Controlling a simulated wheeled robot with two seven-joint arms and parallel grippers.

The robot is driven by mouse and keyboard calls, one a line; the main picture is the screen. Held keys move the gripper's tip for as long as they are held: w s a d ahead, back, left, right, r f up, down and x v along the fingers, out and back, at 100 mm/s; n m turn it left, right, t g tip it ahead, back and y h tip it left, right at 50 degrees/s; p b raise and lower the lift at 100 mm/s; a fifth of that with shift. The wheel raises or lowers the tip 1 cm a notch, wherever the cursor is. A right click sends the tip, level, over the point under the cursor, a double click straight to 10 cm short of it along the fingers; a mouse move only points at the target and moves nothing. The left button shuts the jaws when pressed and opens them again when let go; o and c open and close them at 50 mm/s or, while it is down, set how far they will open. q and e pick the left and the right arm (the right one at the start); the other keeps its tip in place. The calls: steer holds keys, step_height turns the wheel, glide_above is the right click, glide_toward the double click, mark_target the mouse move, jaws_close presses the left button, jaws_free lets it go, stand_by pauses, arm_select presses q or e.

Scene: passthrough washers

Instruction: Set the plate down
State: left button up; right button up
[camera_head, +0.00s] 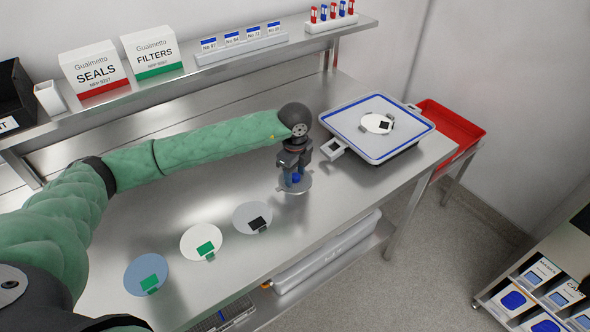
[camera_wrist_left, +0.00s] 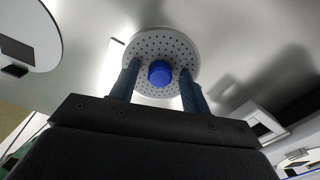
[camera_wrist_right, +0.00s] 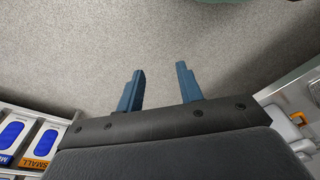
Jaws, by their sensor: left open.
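The plate, a round grey perforated disc (camera_head: 295,188) with a blue knob (camera_head: 296,178) in its middle, appears to lie flat on the steel bench in the head view. It also shows in the left wrist view, its holed face (camera_wrist_left: 160,42) around the blue knob (camera_wrist_left: 160,73). My left gripper (camera_head: 293,174) is open directly over the plate. Its fingers stand on either side of the knob, with gaps between. The head view partly hides the fingertips. My right gripper (camera_wrist_right: 158,88) is open and empty over the floor in the right wrist view.
A blue-rimmed tray device (camera_head: 338,122) holding a white disc (camera_head: 376,123) stands at the bench's right end. Blue (camera_head: 146,274), white (camera_head: 201,242) and grey (camera_head: 253,217) tagged discs lie along the front. A red bin (camera_head: 452,130) is beyond. The rear shelf (camera_head: 190,78) holds boxes.

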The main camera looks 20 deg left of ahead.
mark_target(295, 175)
arm_select(q)
steer(key=shift+r, duration=0.15)
arm_select(e)
steer(key=shift+s, duration=0.1)
arm_select(q)
steer(key=shift+r, duration=0.45)
step_height(295, 175, up, 11)
steer(key=b, duration=0.4)
arm_select(e)
steer(key=w+a+r, duration=0.2)
steer(key=w+r, duration=0.1)
steer(key=r, duration=1.2)
steer(key=shift+r, duration=0.25)
steer(key=shift+w+a, duration=0.1)
